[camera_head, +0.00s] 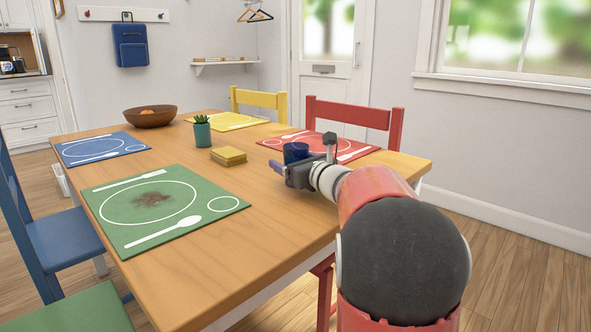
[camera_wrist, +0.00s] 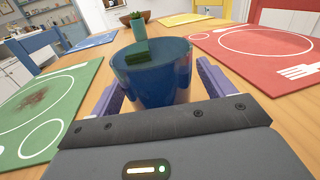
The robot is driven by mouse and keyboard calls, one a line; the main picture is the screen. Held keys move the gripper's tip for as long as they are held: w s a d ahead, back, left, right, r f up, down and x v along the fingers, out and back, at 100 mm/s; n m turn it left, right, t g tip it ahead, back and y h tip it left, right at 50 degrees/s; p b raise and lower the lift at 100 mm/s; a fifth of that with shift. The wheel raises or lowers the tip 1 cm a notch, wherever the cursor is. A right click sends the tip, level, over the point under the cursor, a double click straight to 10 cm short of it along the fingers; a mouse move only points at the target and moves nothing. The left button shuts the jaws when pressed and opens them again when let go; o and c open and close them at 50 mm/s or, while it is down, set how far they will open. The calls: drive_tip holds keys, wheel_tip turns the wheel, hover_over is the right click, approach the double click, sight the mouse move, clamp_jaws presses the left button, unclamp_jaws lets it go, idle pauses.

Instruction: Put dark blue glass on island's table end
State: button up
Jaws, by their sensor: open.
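The dark blue glass (camera_head: 295,152) stands upright on the wooden table (camera_head: 265,182), at the left edge of the red placemat in the head view. In the wrist view the glass (camera_wrist: 153,82) is large, between the two purple fingers of my gripper (camera_wrist: 153,90). My gripper (camera_head: 287,168) is open, low over the table, with a finger on each side of the glass. I cannot tell whether either finger touches it. The glass's lower part is hidden behind my gripper in the wrist view.
The red placemat (camera_head: 318,144), green placemat (camera_head: 165,203), blue placemat (camera_head: 102,148) and yellow placemat (camera_head: 228,121) lie on the table. Bare wood lies between the placemats. Chairs surround the table.

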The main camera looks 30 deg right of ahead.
drive_tip(key=shift+w+a, duration=0.1)
drive_tip(key=shift+w, duration=0.35)
drive_tip(key=c, duration=1.3)
drive_tip(key=shift+r, duration=0.1)
